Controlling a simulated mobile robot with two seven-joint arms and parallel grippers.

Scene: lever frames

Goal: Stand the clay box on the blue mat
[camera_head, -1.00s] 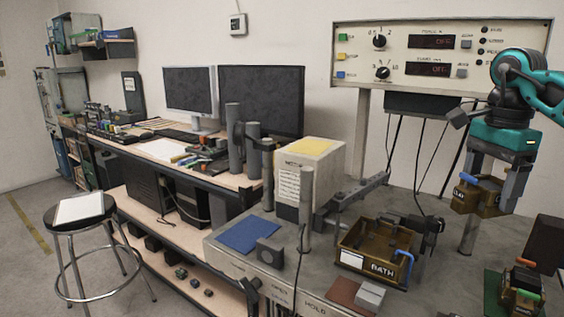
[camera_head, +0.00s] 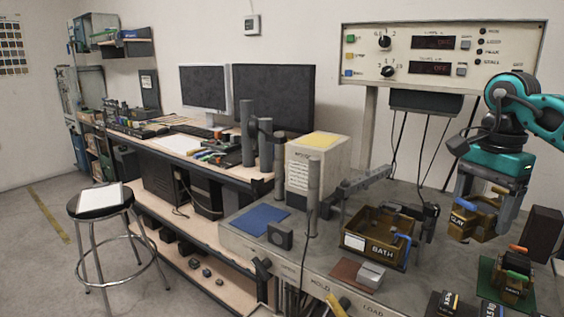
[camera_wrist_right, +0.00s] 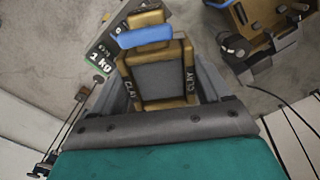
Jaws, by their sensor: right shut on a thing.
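The clay box (camera_head: 466,219) is brown with a blue handle and a CLAY label. My right gripper (camera_head: 480,205) is shut on it and holds it above the right part of the bench. In the right wrist view the clay box (camera_wrist_right: 160,78) sits upright between the fingers, with CLAY on both sides of its frame. The blue mat (camera_head: 256,219) lies bare on the bench's left part, well to the left of the gripper. My left gripper is not in view.
Between box and mat stand the brown BATH bin (camera_head: 376,251), a grey post (camera_head: 313,195) and a jointed lever arm (camera_head: 366,184). A small grey block (camera_head: 280,236) stands at the mat's front right corner. A SAND box (camera_head: 514,284) is on a green mat at right.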

